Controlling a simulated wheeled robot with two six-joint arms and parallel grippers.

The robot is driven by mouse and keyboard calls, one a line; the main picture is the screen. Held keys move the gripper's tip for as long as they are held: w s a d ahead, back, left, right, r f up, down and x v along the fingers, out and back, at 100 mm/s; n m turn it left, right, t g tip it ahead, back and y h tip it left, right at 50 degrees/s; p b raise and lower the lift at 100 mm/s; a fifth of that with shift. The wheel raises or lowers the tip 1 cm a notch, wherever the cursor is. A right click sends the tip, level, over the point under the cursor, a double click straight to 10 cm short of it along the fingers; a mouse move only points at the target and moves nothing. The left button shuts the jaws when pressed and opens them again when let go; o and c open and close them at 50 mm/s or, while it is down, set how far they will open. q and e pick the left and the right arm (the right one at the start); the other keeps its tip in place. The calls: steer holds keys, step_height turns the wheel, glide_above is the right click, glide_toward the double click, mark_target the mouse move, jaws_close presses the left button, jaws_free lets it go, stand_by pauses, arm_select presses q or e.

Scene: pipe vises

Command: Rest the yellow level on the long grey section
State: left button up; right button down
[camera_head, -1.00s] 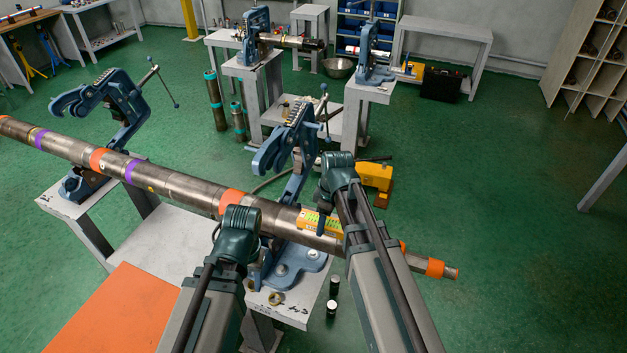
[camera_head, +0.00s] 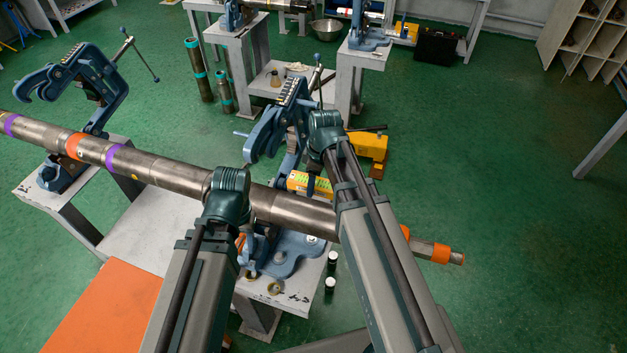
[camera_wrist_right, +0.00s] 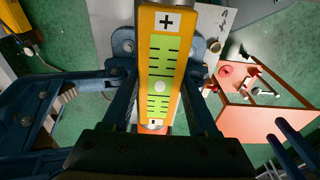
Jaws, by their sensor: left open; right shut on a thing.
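The yellow level (camera_head: 310,184) has a green face with black marks and shows large in the right wrist view (camera_wrist_right: 160,65). My right gripper (camera_head: 325,135) is shut on it, a finger on each side. The long grey pipe section (camera_head: 290,208) runs across the head view through two blue vises, the left (camera_head: 85,80) and the near right (camera_head: 285,130); their jaw arms stand swung up. The level is at the pipe's far upper edge by the right vise; I cannot tell whether they touch. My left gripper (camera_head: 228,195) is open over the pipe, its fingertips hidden.
The vises stand on grey benches, with an orange surface (camera_head: 105,310) at lower left. Black-and-white cylinders (camera_head: 331,270) stand beside the right bench. A yellow case (camera_head: 367,150) is on the floor behind. Green floor at right is clear.

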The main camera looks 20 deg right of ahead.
mark_target(313, 207)
steer(key=shift+f+b, duration=3.7)
steer(key=shift+f, duration=0.15)
steer(key=shift+f+b, duration=0.45)
steer(key=shift+c, duration=0.5)
jaws_free()
steer(key=shift+r, duration=0.1)
steer(key=shift+r+p, duration=3.5)
steer(key=shift+p, duration=0.05)
